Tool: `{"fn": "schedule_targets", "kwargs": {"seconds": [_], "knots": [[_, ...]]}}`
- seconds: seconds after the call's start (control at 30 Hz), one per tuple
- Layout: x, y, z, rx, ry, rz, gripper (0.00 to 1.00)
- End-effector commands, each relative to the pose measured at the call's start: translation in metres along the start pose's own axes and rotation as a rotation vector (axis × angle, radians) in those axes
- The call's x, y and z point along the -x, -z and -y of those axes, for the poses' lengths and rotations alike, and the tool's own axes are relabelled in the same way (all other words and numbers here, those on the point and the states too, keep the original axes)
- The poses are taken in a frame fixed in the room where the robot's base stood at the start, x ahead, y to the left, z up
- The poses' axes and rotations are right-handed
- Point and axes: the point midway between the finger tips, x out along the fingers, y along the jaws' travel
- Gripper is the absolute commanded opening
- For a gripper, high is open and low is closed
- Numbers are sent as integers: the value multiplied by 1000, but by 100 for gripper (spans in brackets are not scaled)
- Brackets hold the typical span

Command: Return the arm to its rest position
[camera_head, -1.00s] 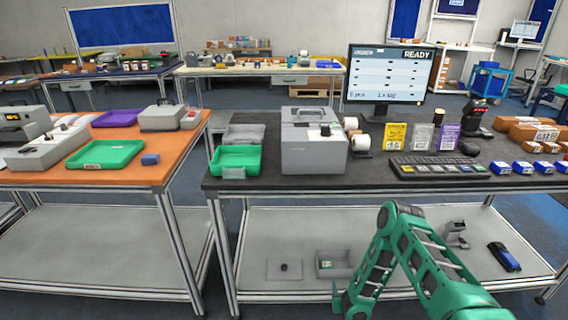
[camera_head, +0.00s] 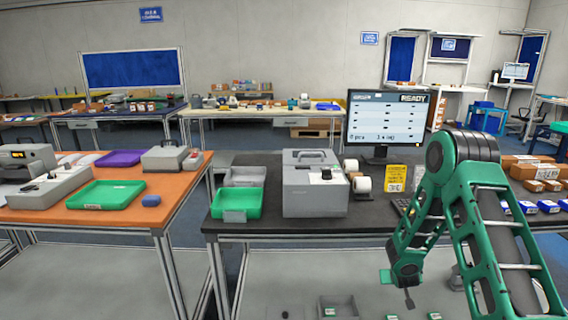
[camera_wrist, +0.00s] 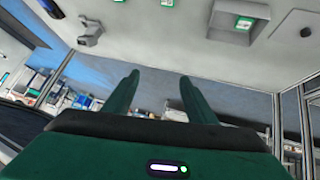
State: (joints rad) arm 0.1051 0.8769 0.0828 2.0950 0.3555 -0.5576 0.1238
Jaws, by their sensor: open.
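My green gripper (camera_head: 398,288) hangs at the lower end of my folded arm, in front of the dark worktable (camera_head: 290,226), whose front edge it is below. In the wrist view, its two dark green fingers (camera_wrist: 158,82) stand apart with nothing between them. The wrist view is turned over: the grey lower shelf (camera_wrist: 195,48) fills the top, apart from the fingers. My arm's raised elbow covers the right part of the table in the head view.
The dark table bears a green tray (camera_head: 237,204), a grey machine (camera_head: 314,190), a monitor (camera_head: 388,122) reading READY and blue boxes (camera_head: 548,207). A grey bin (camera_head: 340,307) sits on the lower shelf. An orange table (camera_head: 130,215) stands left, with a gap between.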

Motion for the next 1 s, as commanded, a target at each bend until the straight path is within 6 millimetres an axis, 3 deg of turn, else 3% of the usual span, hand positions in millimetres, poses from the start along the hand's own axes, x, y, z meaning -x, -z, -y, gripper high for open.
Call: {"fn": "schedule_targets", "kwargs": {"seconds": [0.2,0.47,0.73,1.0], "knots": [[61,24,-52,-34,-55,94,51],[142,28,-104,-89,-100,216,51],[233,14,-145,-163,-122,345,51],[326,-18,-168,-245,-110,473,51]]}}
